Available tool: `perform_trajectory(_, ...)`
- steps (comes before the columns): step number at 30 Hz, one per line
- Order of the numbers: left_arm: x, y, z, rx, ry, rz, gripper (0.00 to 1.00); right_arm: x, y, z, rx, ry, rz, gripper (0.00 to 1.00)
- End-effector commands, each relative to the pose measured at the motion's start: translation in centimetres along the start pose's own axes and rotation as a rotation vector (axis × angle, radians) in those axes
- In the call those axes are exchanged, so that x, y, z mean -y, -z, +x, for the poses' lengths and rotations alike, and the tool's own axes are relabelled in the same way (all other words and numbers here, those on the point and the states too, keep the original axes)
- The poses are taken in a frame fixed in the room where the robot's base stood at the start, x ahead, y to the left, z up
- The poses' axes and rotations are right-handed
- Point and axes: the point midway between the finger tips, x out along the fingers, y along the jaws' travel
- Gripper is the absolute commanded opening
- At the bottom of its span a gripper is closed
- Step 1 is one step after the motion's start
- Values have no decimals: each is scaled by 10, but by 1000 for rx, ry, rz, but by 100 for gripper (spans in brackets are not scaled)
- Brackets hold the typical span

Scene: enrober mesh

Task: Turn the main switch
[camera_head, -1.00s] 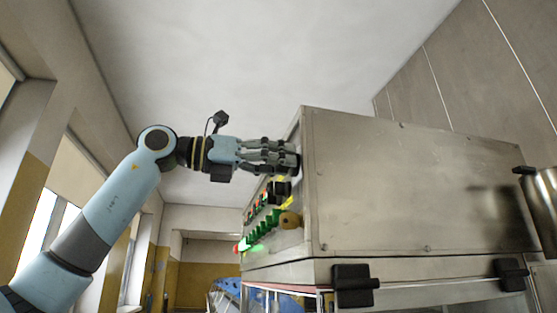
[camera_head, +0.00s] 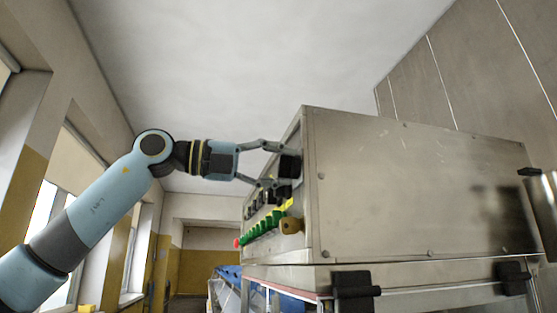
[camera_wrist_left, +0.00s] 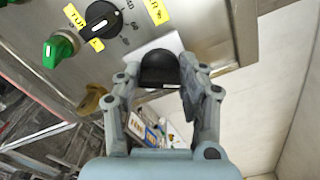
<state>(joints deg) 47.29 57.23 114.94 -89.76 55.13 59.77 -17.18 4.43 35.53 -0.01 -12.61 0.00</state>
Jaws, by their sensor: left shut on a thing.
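The main switch, a black knob (camera_head: 290,166) on the cabinet's control face, sits near the top edge of that face. In the left wrist view the black knob (camera_wrist_left: 159,68) stands on a pale plate, between my fingers. My left gripper (camera_head: 282,168) reaches it from the left, with one finger above and one below. In the left wrist view my left gripper (camera_wrist_left: 160,75) is shut on the knob. The knob's exact pointing direction is hidden. My right gripper is not in view.
The steel cabinet (camera_head: 410,190) fills the right side. Below the switch are a smaller black selector (camera_wrist_left: 102,20) with yellow labels, a green knob (camera_wrist_left: 61,48), a row of green controls (camera_head: 262,226) and a brass-coloured knob (camera_head: 291,226). Free space lies left of the cabinet.

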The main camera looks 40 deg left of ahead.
Motion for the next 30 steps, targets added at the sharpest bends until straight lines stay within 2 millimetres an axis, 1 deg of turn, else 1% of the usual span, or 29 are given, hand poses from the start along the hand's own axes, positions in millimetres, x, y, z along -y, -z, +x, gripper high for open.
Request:
perform_trajectory(1, 1, -2, 0, 2, -1, -44, 8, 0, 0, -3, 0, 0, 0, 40)
perform_trajectory(9, 0, -2, 0, 2, 0, -275, 8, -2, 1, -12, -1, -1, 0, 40)
perform_trajectory(15, 0, -1, 0, 3, 0, -399, 8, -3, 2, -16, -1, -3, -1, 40)
perform_trajectory(21, -1, -1, 0, 2, 1, -478, 8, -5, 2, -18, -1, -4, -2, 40)
perform_trajectory(30, -1, 0, 0, 2, 1, -516, 8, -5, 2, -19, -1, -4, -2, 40)
